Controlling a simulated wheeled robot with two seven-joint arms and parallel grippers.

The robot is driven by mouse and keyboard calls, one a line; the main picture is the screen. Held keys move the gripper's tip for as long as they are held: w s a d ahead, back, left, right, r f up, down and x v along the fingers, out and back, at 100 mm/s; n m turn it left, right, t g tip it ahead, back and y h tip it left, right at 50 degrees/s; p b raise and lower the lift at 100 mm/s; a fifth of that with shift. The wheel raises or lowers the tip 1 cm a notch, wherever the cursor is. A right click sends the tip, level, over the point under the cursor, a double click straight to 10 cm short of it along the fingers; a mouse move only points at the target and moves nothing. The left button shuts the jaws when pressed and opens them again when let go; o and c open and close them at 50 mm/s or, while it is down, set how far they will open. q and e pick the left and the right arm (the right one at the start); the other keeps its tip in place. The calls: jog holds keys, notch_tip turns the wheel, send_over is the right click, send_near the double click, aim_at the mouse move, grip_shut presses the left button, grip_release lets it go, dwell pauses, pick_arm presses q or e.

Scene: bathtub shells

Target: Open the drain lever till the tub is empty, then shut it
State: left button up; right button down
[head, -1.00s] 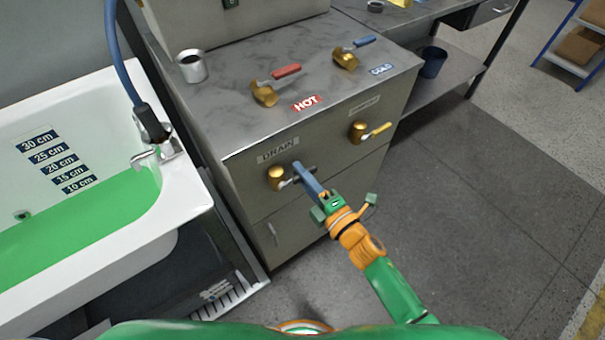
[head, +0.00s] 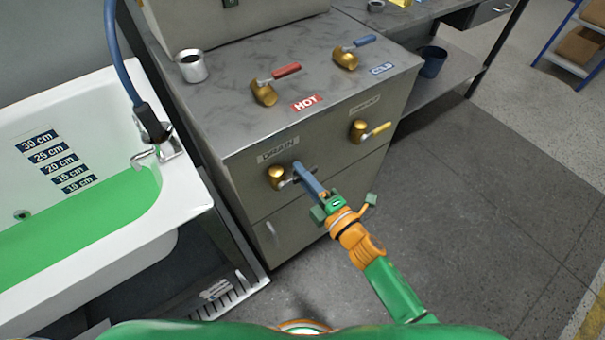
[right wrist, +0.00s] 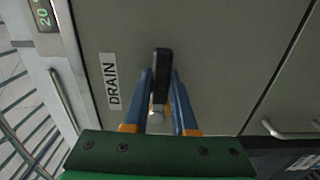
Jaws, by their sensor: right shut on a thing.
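The brass drain valve (head: 277,177) is on the cabinet front under the DRAIN label (head: 278,150). Its lever points right in the head view. My right gripper (head: 299,170) is shut on the dark lever handle, its blue fingers on either side. In the right wrist view the black drain lever (right wrist: 162,70) stands between the fingertips, beside the DRAIN label (right wrist: 112,80). The white tub (head: 185,190) holds green liquid (head: 90,215), its surface near the 10 cm mark. A small drain fitting (head: 22,215) shows on the tub's inner wall. My left gripper is not in view.
The red-handled HOT valve (head: 268,92) and blue-handled COLD valve (head: 348,57) are on the countertop. A metal cup (head: 192,66) stands at the counter's left. Floor right of the cabinet is clear.

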jog(key=m, duration=0.1)
jog(key=f+m, duration=0.1)
jog(key=m, duration=0.2)
jog(key=shift+s+a+f+m+b, duration=0.1)
jog(key=shift+a+f+m+b, duration=0.1)
jog(key=shift+f+m+b, duration=0.15)
jog(key=shift+s+a+f+m+b, duration=0.1)
jog(key=shift+s+a+f+m, duration=0.45)
jog(key=shift+m, duration=1.6)
jog(key=shift+s+a+f+m+b, duration=0.1)
jog(key=shift+s+a+f+m, duration=0.45)
jog(key=shift+m, duration=1.6)
jog(key=shift+s+a+f+m+b, duration=0.1)
jog(key=shift+s+a+f+m, duration=0.4)
jog(key=shift+m, duration=1.65)
jog(key=shift+w+a+r, duration=0.1)
jog(key=shift+w+a, duration=0.15)
jog(key=c, duration=0.7)
grip_release()
jog(key=p+v, duration=0.1)
jog(key=v, duration=0.6)
